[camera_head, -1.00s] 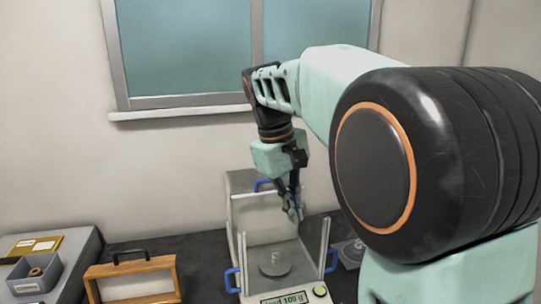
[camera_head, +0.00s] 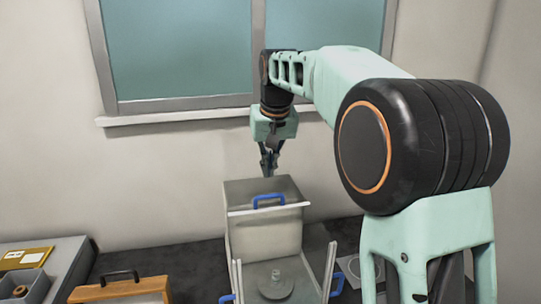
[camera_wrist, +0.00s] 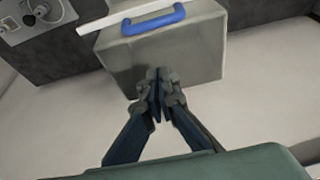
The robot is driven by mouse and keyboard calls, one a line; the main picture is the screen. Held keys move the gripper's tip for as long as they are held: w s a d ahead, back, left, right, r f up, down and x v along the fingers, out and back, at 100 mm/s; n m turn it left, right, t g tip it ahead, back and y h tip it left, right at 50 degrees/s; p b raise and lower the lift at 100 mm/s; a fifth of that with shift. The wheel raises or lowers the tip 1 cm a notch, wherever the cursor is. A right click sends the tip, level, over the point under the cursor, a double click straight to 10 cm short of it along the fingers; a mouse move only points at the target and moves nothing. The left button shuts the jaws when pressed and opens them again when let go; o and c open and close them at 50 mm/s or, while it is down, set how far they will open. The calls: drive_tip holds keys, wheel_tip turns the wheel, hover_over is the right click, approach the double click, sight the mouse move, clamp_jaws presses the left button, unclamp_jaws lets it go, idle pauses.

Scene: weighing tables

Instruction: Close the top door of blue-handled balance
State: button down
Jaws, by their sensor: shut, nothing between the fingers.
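The balance with blue handles stands on the dark table; its grey rear housing (camera_head: 265,233) and weighing pan (camera_head: 275,284) show in the head view. The top door, a pale panel with a blue handle (camera_head: 268,201), lies back over the rear housing, leaving the chamber above the pan open at the top. The handle (camera_wrist: 153,20) also shows near the top of the wrist view. My gripper (camera_head: 268,172) is shut and empty at the back edge of the housing, behind the handle. Its fingertips show in the wrist view (camera_wrist: 157,78); whether they touch the housing is unclear.
Blue side handles (camera_head: 337,281) stick out beside the chamber. A wooden-framed box with a black handle (camera_head: 120,288) stands to the left, and a grey tray (camera_head: 22,284) farther left.

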sight(272, 205)
drive_tip(key=shift+x, duration=1.15)
drive_tip(key=shift+s+f, duration=0.15)
drive_tip(key=shift+s, duration=0.1)
drive_tip(key=shift+s+d, duration=0.15)
drive_tip(key=shift+s, duration=0.35)
drive_tip(key=shift+s+d, duration=0.15)
drive_tip(key=shift+s, duration=0.4)
drive_tip(key=shift+s+d+f, duration=0.1)
drive_tip(key=shift+s+f, duration=0.2)
drive_tip(key=shift+s, duration=0.3)
drive_tip(key=shift+s, duration=0.1)
